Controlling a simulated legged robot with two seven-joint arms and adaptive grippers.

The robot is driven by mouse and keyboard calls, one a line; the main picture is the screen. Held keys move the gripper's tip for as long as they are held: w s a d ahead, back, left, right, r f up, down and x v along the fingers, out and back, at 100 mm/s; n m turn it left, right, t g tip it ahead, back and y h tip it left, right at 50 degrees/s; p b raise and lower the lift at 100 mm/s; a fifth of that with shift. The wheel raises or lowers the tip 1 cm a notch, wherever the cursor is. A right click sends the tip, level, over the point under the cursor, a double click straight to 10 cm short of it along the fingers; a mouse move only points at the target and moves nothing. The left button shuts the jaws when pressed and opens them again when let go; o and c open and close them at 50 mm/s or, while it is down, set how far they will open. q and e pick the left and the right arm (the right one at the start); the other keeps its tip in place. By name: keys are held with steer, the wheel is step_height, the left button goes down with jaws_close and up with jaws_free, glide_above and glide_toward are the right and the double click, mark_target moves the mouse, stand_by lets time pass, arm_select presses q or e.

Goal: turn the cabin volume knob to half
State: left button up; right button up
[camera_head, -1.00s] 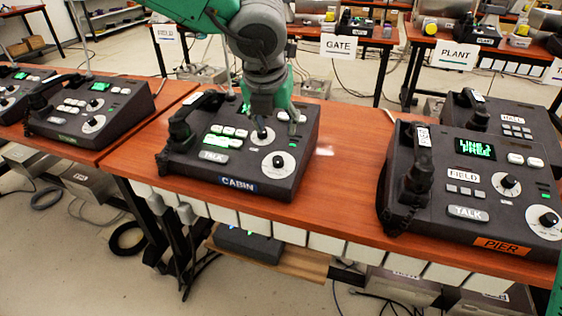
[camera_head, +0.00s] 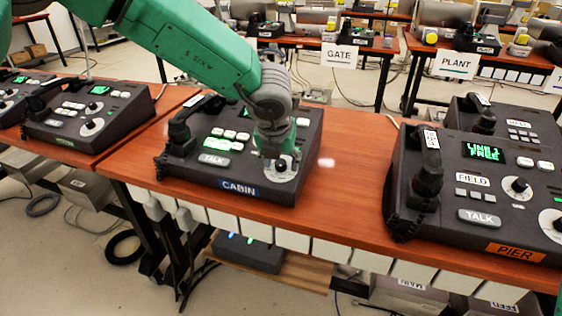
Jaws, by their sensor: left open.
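The dark CABIN phone console (camera_head: 215,177) stands on the orange-brown table, with its blue CABIN label (camera_head: 240,188) on the front edge. Its lower right white dial plate (camera_head: 290,174) carries the volume knob. My left gripper (camera_head: 280,163) is right over this dial, pointing down, with its fingers open around or just above the knob. The fingers hide most of the knob, so its pointer and any contact cannot be made out. My left wrist also covers the console's upper knob. My right gripper is not in view.
The PIER console (camera_head: 480,195) stands to the right, across bare tabletop (camera_head: 345,180). Another console (camera_head: 85,115) is at left.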

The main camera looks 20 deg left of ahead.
arm_select(q)
steer(key=shift+a, duration=0.1)
jaws_close()
steer(key=shift+d, duration=0.2)
steer(key=m+h+p, duration=0.1)
steer(key=m+p, duration=0.5)
steer(key=p, duration=0.4)
steer(key=shift+r, duration=0.2)
steer(key=shift+f+m+p, duration=0.2)
steer(key=shift+m+p, duration=0.9)
steer(key=shift+p, duration=0.15)
jaws_free()
